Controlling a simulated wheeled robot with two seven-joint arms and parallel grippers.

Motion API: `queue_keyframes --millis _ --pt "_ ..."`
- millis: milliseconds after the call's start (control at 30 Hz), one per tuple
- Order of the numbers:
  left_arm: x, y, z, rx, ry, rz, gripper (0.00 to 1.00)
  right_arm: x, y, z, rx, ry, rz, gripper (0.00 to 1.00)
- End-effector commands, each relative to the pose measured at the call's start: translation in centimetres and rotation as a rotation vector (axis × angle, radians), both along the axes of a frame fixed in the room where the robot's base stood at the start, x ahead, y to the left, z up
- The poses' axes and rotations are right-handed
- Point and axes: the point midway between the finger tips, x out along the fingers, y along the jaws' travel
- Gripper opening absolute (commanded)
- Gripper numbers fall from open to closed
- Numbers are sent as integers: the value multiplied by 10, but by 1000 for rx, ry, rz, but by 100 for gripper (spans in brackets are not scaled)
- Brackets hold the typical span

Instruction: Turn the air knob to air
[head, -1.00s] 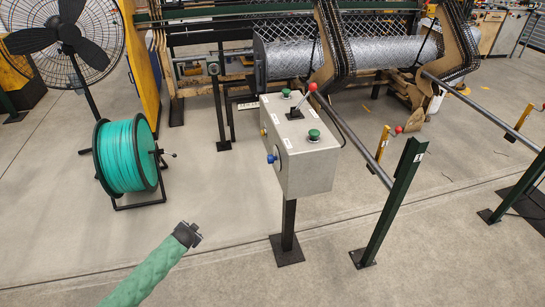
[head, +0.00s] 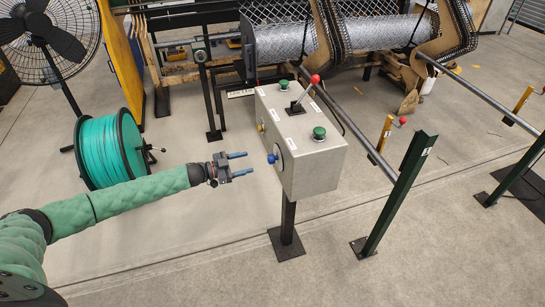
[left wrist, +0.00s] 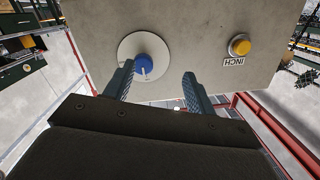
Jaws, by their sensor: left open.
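The air knob is a blue knob (head: 272,158) on a round pale plate, on the left-facing side of the grey control box (head: 318,170). In the left wrist view the blue knob (left wrist: 143,64) shows a light pointer mark, with its round plate (left wrist: 138,48) around it. My left gripper (head: 240,164) is open and empty, a short way left of the knob in the head view. In the left wrist view its fingers (left wrist: 157,82) point at the box, and the knob lies near the left finger, not centred. Lettering on the plate is unreadable. My right gripper is not in view.
A yellow button (left wrist: 239,46) marked INCH sits on the same box face. The box top carries green buttons (head: 319,133) and a red-tipped lever (head: 314,80). A green hose reel (head: 110,150) and a fan (head: 45,40) stand left. A green post (head: 400,195) stands right.

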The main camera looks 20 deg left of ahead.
Motion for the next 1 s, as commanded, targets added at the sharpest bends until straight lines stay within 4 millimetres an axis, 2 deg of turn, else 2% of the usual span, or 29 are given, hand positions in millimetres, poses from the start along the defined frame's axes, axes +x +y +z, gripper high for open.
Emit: queue_keyframes --millis 133,267,567,800,1000 --pt "-16 -11 12 -119 51 -97 56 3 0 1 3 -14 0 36" --pt "-16 -13 14 -154 89 -105 56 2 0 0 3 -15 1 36" --pt "-3 -35 17 -157 94 -103 56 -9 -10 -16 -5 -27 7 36" --pt "14 -61 17 -156 93 -101 56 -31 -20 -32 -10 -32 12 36" --pt "22 -74 14 -154 93 -100 56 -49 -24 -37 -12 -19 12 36"
